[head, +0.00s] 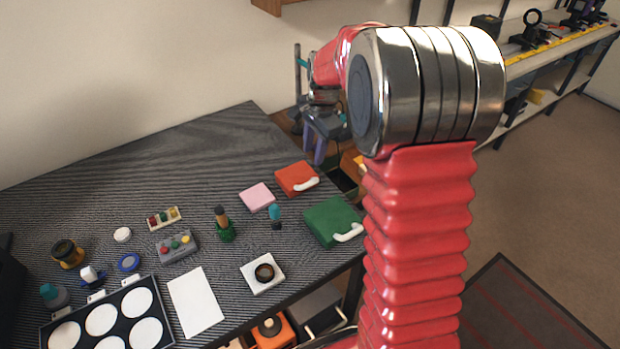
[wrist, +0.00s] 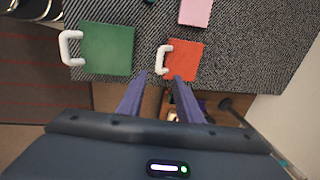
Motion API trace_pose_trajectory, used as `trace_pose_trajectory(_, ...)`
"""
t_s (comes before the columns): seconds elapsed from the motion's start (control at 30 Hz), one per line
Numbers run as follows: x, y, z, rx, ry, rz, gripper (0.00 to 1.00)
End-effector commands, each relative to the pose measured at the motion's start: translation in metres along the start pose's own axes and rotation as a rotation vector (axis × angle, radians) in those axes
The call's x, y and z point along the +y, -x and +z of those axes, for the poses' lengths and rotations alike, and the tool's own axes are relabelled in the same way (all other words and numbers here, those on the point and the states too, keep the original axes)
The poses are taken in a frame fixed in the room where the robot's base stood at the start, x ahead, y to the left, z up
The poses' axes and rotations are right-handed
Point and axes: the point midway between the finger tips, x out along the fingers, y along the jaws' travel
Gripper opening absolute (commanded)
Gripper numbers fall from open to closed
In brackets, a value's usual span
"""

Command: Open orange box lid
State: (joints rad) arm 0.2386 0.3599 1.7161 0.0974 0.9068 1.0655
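A flat orange-red box (head: 297,178) with a white handle lies on the dark striped table, near its right end. In the wrist view the orange-red box (wrist: 187,60) is just beyond my fingertips, its white handle on its left side. Its lid looks shut. My gripper (head: 315,158) has two purple fingers pointing down, above and beyond the box in the head view. In the wrist view my gripper (wrist: 160,76) has its fingers apart with nothing between them. Another orange item (head: 272,330) with a round knob shows below the table's front edge, partly cut off.
A green box (head: 330,220) with a white handle and a pink block (head: 257,197) lie close by. A green bottle (head: 224,228), a white square with a dark ring (head: 263,273) and a paper sheet (head: 195,302) stand further left.

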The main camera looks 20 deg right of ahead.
Motion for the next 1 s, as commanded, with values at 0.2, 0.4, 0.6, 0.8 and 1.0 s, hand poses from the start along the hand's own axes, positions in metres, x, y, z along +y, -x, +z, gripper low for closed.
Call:
trace_pose_trajectory(0.2,-0.001,-0.001,-0.001,0.0,-0.006,0.0,0.33)
trace_pose_trajectory(0.4,0.0,-0.003,-0.001,0.0,-0.005,0.001,0.33)
trace_pose_trajectory(0.6,0.0,-0.017,-0.001,-0.001,-0.004,0.002,0.33)
trace_pose_trajectory(0.8,0.0,-0.045,-0.001,-0.002,-0.004,0.003,0.33)
trace_pose_trajectory(1.0,0.001,-0.077,-0.001,-0.002,-0.005,0.004,0.33)
